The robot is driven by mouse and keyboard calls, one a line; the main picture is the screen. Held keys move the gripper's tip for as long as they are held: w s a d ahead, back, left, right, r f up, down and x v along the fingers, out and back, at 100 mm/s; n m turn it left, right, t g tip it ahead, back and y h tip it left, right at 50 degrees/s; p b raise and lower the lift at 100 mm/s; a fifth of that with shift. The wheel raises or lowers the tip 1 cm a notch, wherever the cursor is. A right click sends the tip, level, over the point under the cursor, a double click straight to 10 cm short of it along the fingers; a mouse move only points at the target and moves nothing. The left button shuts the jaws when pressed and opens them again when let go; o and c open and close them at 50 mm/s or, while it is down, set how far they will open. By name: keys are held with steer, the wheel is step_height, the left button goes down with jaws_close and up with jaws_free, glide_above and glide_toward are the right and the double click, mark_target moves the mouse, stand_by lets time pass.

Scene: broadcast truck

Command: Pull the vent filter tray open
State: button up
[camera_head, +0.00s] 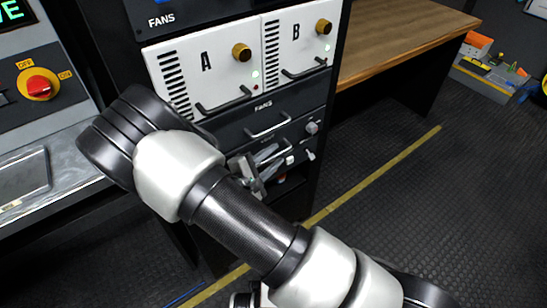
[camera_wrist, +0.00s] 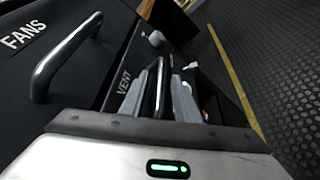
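The vent filter tray (camera_wrist: 124,83) is a dark front marked VENT in the wrist view, with a slim upright-looking bar handle (camera_wrist: 159,84). My gripper (camera_wrist: 158,102) is at this handle, one grey finger on each side of it. The fingers look apart, with narrow gaps beside the bar; whether they touch it is hard to tell. In the head view my gripper (camera_head: 268,168) is low on the rack, beneath the FANS drawer, and my arm and fingers partly hide the tray. The tray looks flush with the rack.
The FANS drawer handle (camera_head: 268,125) sticks out just above, and is close to my gripper at left in the wrist view (camera_wrist: 64,58). White modules A (camera_head: 205,75) and B (camera_head: 297,45) sit higher.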

steer(key=shift+w+d, duration=0.1)
steer(key=shift+w, duration=0.05)
steer(key=shift+c, duration=0.2)
jaws_close()
